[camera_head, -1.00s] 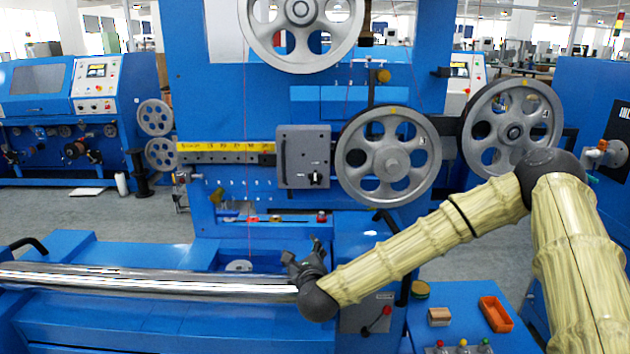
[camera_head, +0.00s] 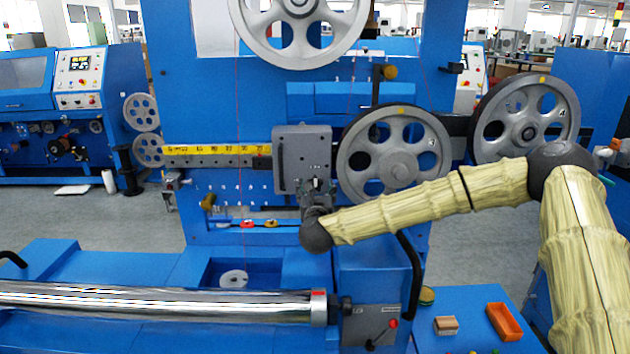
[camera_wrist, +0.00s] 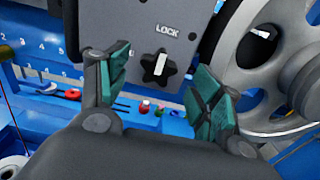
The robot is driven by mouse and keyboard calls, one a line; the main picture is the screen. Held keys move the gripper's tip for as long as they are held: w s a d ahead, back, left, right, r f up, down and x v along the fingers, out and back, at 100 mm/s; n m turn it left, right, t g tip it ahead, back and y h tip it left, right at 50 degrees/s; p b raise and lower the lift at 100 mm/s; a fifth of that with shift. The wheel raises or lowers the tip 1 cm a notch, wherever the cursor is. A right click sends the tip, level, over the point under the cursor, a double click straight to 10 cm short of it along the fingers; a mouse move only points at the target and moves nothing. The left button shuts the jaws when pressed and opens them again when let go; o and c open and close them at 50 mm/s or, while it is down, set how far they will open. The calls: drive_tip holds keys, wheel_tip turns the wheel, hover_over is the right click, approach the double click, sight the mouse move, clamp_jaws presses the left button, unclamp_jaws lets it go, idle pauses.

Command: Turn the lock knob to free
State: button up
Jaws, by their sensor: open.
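The lock knob (camera_wrist: 158,66) is a black star-shaped knob with a white mark, on the grey plate (camera_wrist: 140,25) below the word LOCK in the wrist view. My gripper (camera_wrist: 165,88) is open, with its green-padded fingers on either side of the knob's line and nothing between them. The knob looks a little beyond the fingertips; I cannot see contact. In the head view, the grey carriage (camera_head: 302,158) sits at the right end of the yellow scale, and my gripper (camera_head: 316,190) is at its lower edge, partly covering the knob.
A grey spoked pulley (camera_head: 396,160) stands just right of the carriage, and it is close to the right finger in the wrist view (camera_wrist: 262,65). Small red and white parts (camera_wrist: 145,106) lie on a ledge below. A shiny roller (camera_head: 150,303) lies in front.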

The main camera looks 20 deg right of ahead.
sight(316, 184)
drive_tip(key=shift+p+x, duration=0.45)
drive_tip(key=shift+x, duration=1.9)
drive_tip(key=c, duration=1.1)
